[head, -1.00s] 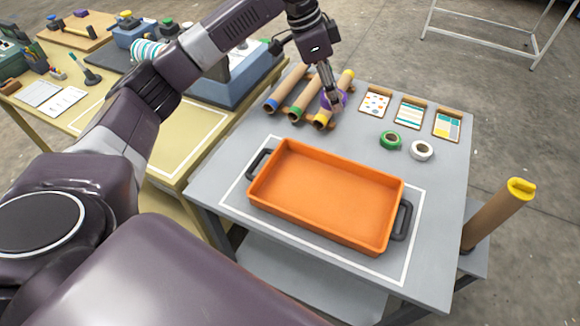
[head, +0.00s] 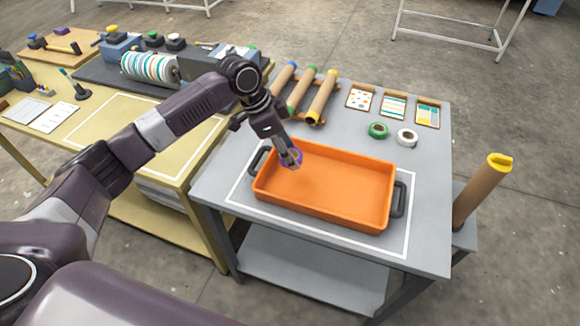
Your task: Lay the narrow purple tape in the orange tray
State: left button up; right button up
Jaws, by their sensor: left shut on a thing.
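The orange tray (head: 345,205) stands on the grey table inside a white outline, with a dark handle at each end. It looks empty. My left gripper (head: 291,160) is shut on the narrow purple tape (head: 298,157) and shows over the tray's far left corner. The tape is partly hidden by the fingers. I cannot tell its exact height above the tray. My right gripper does not show.
A green tape roll (head: 378,130) and a white tape roll (head: 407,138) lie behind the tray. Cardboard tubes (head: 322,97) rest on a rack at the back left. Pattern cards (head: 394,107) lie at the back right. A tall tube (head: 480,195) stands off the table's right side.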

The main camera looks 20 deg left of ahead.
aim_at(295, 176)
pick_arm(q)
notch_tip(295, 176, down, 3)
jog(key=shift+r, duration=0.15)
notch_tip(295, 176, down, 4)
jog(key=shift+r+p, duration=0.1)
jog(key=shift+p, duration=0.2)
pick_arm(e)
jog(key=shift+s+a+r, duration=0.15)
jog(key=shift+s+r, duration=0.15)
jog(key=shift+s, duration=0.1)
pick_arm(q)
jog(key=shift+f, duration=0.2)
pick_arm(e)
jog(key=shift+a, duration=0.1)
pick_arm(q)
jog(key=o, duration=1.1)
jog(key=shift+c, duration=0.2)
jog(key=b+v, duration=0.1)
jog(key=v, duration=1.1)
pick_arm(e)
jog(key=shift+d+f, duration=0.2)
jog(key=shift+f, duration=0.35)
